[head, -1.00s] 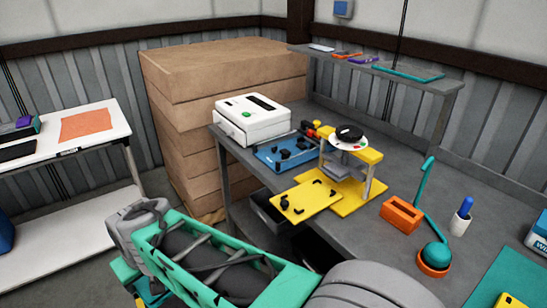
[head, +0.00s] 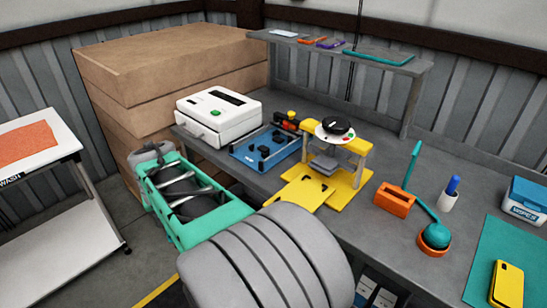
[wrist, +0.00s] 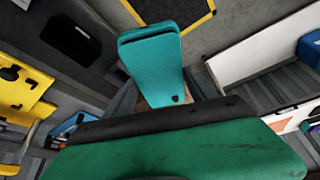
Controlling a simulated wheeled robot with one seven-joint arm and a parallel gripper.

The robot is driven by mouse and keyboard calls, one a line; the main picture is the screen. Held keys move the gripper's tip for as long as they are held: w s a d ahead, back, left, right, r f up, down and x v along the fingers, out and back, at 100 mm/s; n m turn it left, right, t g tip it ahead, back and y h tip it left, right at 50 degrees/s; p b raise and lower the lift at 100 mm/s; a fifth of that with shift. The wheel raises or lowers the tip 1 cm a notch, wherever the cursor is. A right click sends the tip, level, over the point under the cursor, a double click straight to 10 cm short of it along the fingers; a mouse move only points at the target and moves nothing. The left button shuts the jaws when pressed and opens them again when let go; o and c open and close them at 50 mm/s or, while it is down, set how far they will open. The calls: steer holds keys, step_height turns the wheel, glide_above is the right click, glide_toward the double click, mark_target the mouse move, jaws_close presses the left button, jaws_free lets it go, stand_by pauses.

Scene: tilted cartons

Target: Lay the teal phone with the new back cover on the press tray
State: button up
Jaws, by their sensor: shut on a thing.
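The teal phone (wrist: 157,62) shows in the wrist view, held out beyond the dark green body of my wrist. My gripper (wrist: 164,92) is shut on it, with a grey finger at each side of its near end. The phone is out of sight in the head view, behind my arm. The yellow press (head: 345,150) stands on the grey bench with its flat yellow press tray (head: 298,193) in front. My arm hides part of that tray's near edge. In the wrist view a yellow plate with black clips, apparently the tray (wrist: 18,88), is at the left, apart from the phone.
A blue fixture (head: 262,150) and a white machine (head: 218,115) stand left of the press. An orange holder (head: 394,199), a pen cup (head: 448,199) and a yellow phone (head: 507,285) on a teal mat (head: 482,262) are right. Stacked cartons (head: 165,60) stand behind at left.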

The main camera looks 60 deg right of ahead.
steer(key=s+d+r+m+g+h+p, duration=0.1)
steer(key=s+d+m, duration=0.2)
steer(key=d, duration=0.6)
steer(key=s+d+r+m+g+h+p, duration=0.1)
steer(key=s+d+r+m, duration=0.2)
steer(key=d, duration=0.5)
steer(key=m+g+p, duration=0.2)
steer(key=m, duration=0.5)
glide_above(303, 194)
steer(key=a, duration=0.1)
steer(key=shift+w+a+f+b, duration=0.1)
steer(key=shift+f+b, duration=1.4)
steer(key=shift+f, duration=0.9)
steer(key=shift+w+f+b, duration=0.1)
steer(key=shift+f+b, duration=1.4)
steer(key=shift+f, duration=0.85)
steer(key=shift+f, duration=0.2)
steer(key=o, duration=1.7)
steer(key=shift+c, duration=0.2)
steer(key=shift+s, duration=0.1)
steer(key=v, duration=0.7)
steer(key=shift+a+r+b, duration=0.25)
steer(key=shift+r+b, duration=0.1)
steer(key=shift+b, duration=0.1)
